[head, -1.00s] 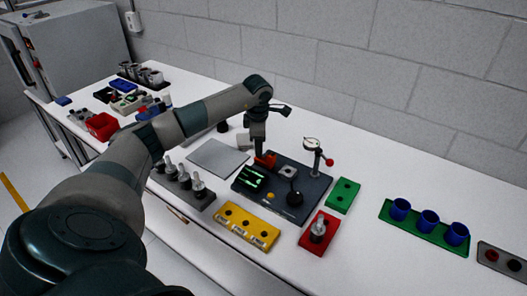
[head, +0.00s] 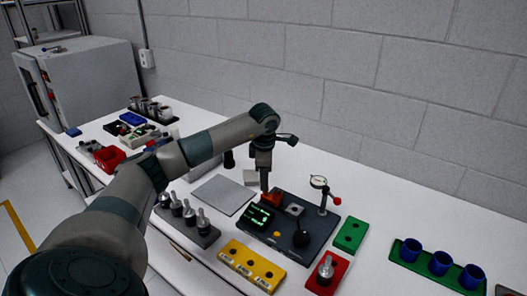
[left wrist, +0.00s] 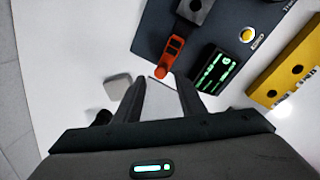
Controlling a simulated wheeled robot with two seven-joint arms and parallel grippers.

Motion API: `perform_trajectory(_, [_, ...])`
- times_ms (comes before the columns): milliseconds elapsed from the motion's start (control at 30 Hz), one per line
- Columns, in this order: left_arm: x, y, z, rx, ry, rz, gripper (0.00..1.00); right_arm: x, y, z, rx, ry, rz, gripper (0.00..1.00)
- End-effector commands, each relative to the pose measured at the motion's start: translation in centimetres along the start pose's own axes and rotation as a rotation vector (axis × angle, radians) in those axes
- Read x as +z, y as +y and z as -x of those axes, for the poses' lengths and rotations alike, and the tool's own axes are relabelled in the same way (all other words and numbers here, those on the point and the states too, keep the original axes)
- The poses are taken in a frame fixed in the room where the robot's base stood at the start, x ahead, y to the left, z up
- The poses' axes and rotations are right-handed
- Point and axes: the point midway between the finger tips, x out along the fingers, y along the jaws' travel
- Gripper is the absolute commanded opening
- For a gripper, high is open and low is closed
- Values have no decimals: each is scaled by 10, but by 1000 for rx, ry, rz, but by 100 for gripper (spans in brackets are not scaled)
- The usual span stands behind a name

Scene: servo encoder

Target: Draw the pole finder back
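A dark fixture plate (head: 322,222) lies on the white table. It carries a small orange-red piece (head: 272,198) at its back left edge, likely the pole finder; it also shows in the left wrist view (left wrist: 170,52). A grey block with a hole (head: 294,209) is beside it. A lit green display (head: 258,217) is in front of it. My left gripper (head: 264,188) points down just left of the orange-red piece. In the left wrist view its two fingers (left wrist: 165,88) are apart with nothing between them, and the orange-red piece lies just beyond the tips. My right gripper is out of view.
A dial gauge on a post (head: 319,183) with a red-ended lever stands at the plate's back right. A black knob (head: 301,239) rises from the plate. Yellow (head: 251,266), red (head: 327,277) and green (head: 350,236) blocks surround it. A grey flat sheet (head: 223,195) lies left.

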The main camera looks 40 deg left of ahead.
Motion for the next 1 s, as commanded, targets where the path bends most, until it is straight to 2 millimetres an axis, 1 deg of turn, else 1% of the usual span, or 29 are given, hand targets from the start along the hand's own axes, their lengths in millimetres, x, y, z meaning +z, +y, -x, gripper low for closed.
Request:
perform_trajectory(33, [0,1,7,4,-1,0,37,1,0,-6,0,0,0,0])
perform_trajectory(167, [0,1,32,5,-2,1,37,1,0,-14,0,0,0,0])
perform_trajectory(300, [-1,1,60,5,-2,1,37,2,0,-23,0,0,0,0])
perform_trajectory(500, [-1,2,101,4,-1,2,37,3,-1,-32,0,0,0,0])
perform_trajectory(600, [-2,1,117,4,-1,2,37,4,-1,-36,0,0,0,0])
perform_trajectory(700, [-2,2,130,3,-1,2,37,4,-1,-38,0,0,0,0])
perform_trajectory(800, [-2,1,138,1,0,2,37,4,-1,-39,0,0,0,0])
perform_trajectory(1000, [-2,1,144,1,1,1,37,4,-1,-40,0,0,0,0])
